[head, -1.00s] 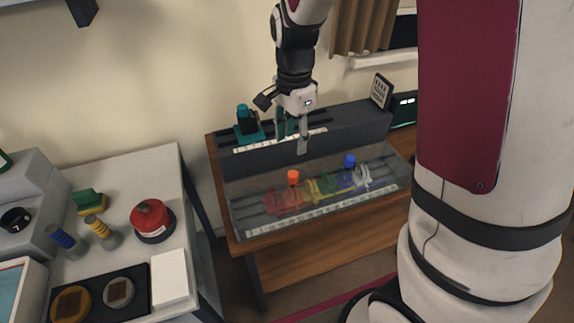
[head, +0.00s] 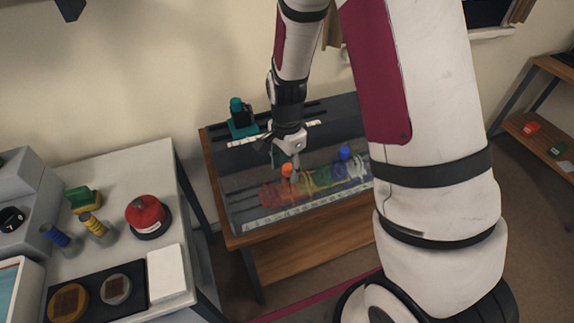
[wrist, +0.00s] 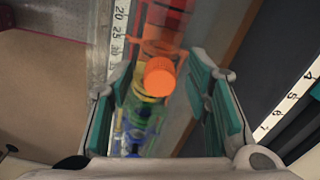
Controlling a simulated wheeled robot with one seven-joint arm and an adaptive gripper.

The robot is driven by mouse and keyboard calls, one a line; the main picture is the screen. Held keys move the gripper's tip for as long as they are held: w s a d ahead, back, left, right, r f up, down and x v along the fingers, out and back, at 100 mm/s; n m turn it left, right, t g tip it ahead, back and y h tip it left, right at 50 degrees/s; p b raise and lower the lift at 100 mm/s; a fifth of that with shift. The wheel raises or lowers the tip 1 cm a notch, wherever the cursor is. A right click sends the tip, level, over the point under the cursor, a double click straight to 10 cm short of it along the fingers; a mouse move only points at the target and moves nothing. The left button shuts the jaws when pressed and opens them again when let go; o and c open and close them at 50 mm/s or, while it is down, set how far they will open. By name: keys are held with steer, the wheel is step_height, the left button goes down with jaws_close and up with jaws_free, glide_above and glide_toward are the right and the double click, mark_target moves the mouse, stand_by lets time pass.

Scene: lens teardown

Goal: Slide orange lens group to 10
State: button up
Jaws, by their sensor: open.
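The orange lens group has an orange knob (head: 287,169) that stands up from the row of coloured lens groups in the clear-sided case. In the wrist view the orange knob (wrist: 160,76) lies between my open fingers, with a gap on each side. My gripper (head: 287,160) is low over the case, at the orange knob; its fingertips also frame the knob in the wrist view (wrist: 168,85). A white scale (wrist: 117,42) beside the row shows 20 and 25; a 10 cannot be read. The orange lens below is partly hidden by its knob.
A blue knob (head: 344,153) stands farther right on the same row, with red, yellow and green lenses near it. A teal knobbed carriage (head: 241,118) sits at the back left. A grey-topped table (head: 120,177) with other parts stands left.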

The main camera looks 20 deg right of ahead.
jaws_close()
steer(key=a+p, duration=0.1)
steer(key=a, duration=0.8)
jaws_free()
steer(key=shift+r, duration=0.15)
step_height(320, 180, up, 12)
stand_by(0.5)
